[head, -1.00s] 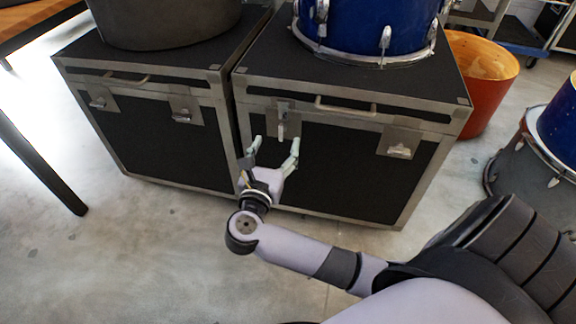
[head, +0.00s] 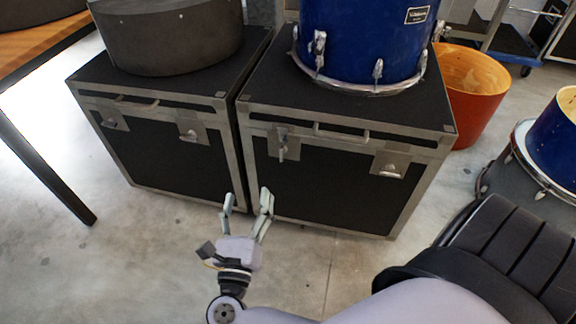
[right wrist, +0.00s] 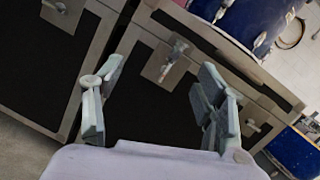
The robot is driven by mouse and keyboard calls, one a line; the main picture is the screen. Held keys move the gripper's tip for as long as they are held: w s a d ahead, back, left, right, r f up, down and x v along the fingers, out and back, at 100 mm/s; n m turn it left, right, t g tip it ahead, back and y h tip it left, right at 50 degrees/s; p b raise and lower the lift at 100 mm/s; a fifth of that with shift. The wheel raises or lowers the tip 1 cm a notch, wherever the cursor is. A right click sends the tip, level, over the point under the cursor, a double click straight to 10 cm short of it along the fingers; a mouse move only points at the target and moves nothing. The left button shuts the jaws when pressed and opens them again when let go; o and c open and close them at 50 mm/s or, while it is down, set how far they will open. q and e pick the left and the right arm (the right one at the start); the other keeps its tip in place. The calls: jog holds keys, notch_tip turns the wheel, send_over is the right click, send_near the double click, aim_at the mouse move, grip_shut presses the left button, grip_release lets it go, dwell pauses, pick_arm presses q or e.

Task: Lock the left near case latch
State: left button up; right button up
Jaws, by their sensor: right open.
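The black case with metal edges (head: 330,186) stands at the centre, a blue drum on top. Its left latch (head: 283,146) has its handle pointing down along the front; in the right wrist view this latch (right wrist: 172,60) shows ahead, beyond the fingers. The same case's right latch (head: 390,167) has its handle lying differently, more to the side. My right gripper (head: 246,202) is open and empty, in front of and below the left latch, touching nothing. It also shows in the right wrist view (right wrist: 152,105), its fingers apart. My left gripper is not in view.
A second black case (head: 175,165) stands close on the left with a dark drum (head: 170,35) on it. An orange bucket (head: 470,90) and another blue drum (head: 558,140) stand at the right. The floor before the cases is clear.

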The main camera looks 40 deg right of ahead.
jog(key=w+a+r+n+t+y+p, duration=0.25)
jog(key=a+n+t+y+p, duration=0.2)
jog(key=n+y+p, duration=0.65)
notch_tip(320, 180, down, 6)
jog(key=a+n+g+y+p, duration=0.1)
jog(key=n+p, duration=0.2)
jog(key=n, duration=0.4)
jog(key=a+r+n+g+y+p, duration=0.1)
jog(key=n+y+p, duration=0.1)
jog(key=n, duration=0.5)
jog(key=s+d+f+n+g+p, duration=0.2)
jog(key=s+f+n+g+p, duration=0.3)
jog(key=s, duration=0.4)
jog(key=s+d+f+n+g+y+p, duration=0.1)
jog(key=s+d+f+n+g+p, duration=0.2)
jog(key=s+f+n+g+p, duration=0.2)
jog(key=s+f+n+p, duration=0.3)
jog(key=s+f, duration=0.1)
jog(key=s, duration=0.1)
jog(key=shift+s, duration=0.2)
jog(key=shift+f, duration=0.1)
